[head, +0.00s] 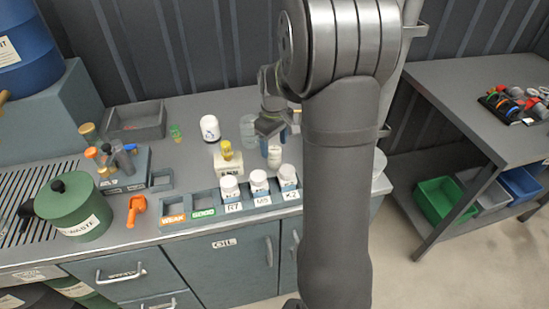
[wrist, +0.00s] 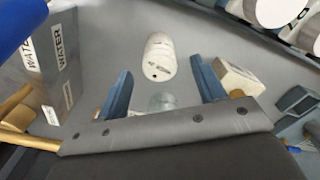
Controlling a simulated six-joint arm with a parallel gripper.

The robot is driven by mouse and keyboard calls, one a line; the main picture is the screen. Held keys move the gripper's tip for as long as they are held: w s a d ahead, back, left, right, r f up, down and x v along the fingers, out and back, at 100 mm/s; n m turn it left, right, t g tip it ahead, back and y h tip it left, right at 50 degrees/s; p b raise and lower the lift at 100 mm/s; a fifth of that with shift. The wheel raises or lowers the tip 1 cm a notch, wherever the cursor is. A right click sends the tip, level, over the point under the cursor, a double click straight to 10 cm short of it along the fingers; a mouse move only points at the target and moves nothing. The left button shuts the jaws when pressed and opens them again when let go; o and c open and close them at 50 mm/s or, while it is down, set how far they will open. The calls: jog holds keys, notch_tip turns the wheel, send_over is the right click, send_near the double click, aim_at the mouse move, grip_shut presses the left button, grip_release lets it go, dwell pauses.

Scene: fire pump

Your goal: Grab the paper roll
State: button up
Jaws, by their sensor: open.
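Two white things could be the paper roll, and I cannot tell for certain which is it. One is a rounded white piece with a dark round mark (head: 210,128) at the back of the counter, left of my gripper. The other is a small white cylinder (head: 274,157) just in front of my gripper; what looks like the same cylinder (wrist: 160,57) shows in the wrist view, ahead of and between the fingertips, touched by neither. My gripper (wrist: 163,90) is open and empty, above the counter. In the head view, my arm partly hides the area around it.
A cream block (head: 228,166) with a yellow-topped piece stands left of the small cylinder. A clear glass (wrist: 163,101) is below the fingers. White-lidded bottles (head: 259,182) stand in a front rack. A container marked WATER (wrist: 40,70) is close on the left.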

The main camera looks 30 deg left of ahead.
aim_at(275, 149)
jog(key=shift+d+f, duration=0.1)
jog(key=shift+f, duration=2.6)
jog(key=c, duration=1.1)
